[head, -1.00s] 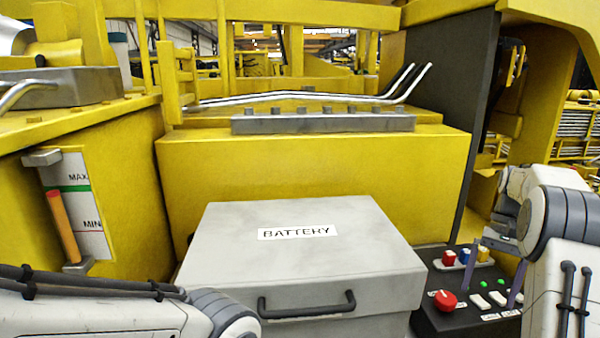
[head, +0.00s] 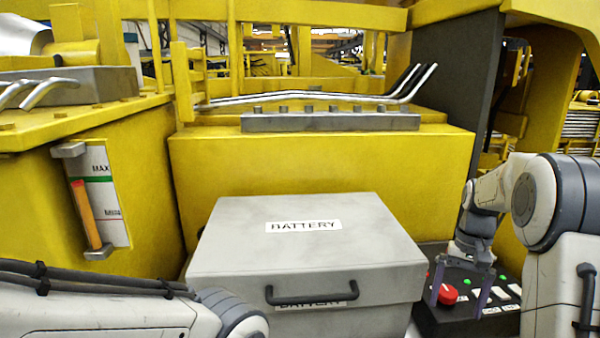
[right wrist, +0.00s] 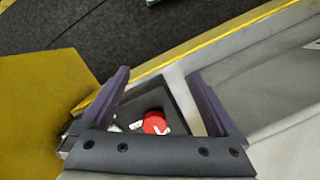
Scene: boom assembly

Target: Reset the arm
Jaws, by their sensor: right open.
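The black control panel (head: 425,318) stands right of the battery box. It carries a red rotary knob (head: 446,294) with a white mark, which also shows in the right wrist view (right wrist: 155,123). Small white switches (head: 515,290) and green lights lie to the knob's right. My right gripper (head: 461,300) points down over the panel, open, with the knob between its fingers in the picture. In the right wrist view the fingers (right wrist: 159,78) are wide apart and the knob appears between them, apart from both. The panel's back part is hidden behind the gripper. My left gripper is out of view.
The grey battery box (head: 230,235) with a black handle (head: 311,293) fills the middle front, close to the panel. A yellow machine body (head: 300,165) stands behind. A level gauge (head: 115,205) with an orange indicator is at left. A dark upright plate (head: 450,100) rises behind the panel.

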